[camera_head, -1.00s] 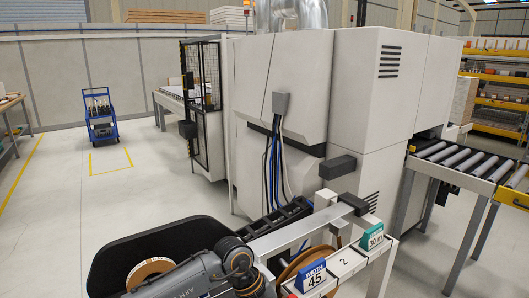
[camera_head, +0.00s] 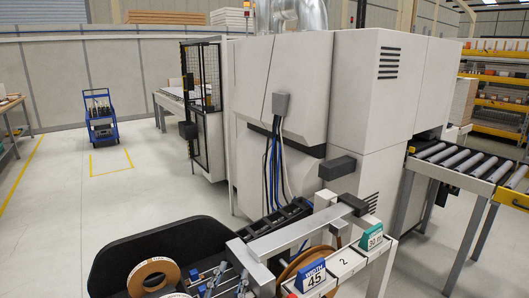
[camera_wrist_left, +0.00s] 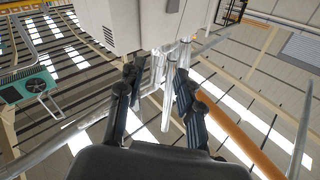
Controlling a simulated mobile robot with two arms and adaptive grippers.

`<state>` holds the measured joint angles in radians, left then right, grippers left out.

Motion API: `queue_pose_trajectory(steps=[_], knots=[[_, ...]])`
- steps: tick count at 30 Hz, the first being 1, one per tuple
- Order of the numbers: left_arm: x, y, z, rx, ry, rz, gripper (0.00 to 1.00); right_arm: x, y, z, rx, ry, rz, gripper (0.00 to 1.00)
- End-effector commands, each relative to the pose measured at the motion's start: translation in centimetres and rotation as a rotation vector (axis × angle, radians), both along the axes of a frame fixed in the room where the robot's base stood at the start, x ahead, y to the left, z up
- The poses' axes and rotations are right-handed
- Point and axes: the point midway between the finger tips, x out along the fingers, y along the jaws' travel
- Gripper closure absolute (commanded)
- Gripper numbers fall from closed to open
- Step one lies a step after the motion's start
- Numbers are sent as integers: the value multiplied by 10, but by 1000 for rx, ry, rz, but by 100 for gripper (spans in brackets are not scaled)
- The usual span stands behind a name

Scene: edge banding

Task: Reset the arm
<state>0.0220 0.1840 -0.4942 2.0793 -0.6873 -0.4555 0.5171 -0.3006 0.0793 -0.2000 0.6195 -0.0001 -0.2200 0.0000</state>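My left gripper (camera_wrist_left: 156,72) shows only in the left wrist view. Its two dark fingers are apart with nothing between them but far background. The left arm is out of the head view, and my right gripper is in neither view.
A big white machine (camera_head: 281,85) fills the middle. A teal card (camera_head: 373,238) stands on the white ledge at its front. A roller conveyor (camera_head: 455,163) is at right. A blue cart (camera_head: 101,122) stands at left, with open floor around it. The wrist view shows ceiling beams.

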Motion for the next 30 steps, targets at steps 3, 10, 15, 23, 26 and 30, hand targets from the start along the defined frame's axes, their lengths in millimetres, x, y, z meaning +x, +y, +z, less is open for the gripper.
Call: queue_pose_trajectory(steps=[3, 10, 15, 23, 26, 30], knots=[[-29, 57, -68, -32, 301, 168, 64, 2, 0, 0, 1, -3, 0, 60], [-128, 115, -171, -11, 832, 298, 64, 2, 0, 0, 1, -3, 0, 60], [-195, 128, -206, 19, 1096, 293, 64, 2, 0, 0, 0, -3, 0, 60], [-284, 135, -226, 63, 1397, 229, 64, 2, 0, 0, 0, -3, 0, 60], [-276, 133, -250, 67, 1406, 228, 64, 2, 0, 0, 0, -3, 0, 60], [-269, 132, -284, 70, 1417, 228, 64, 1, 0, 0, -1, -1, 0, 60]])
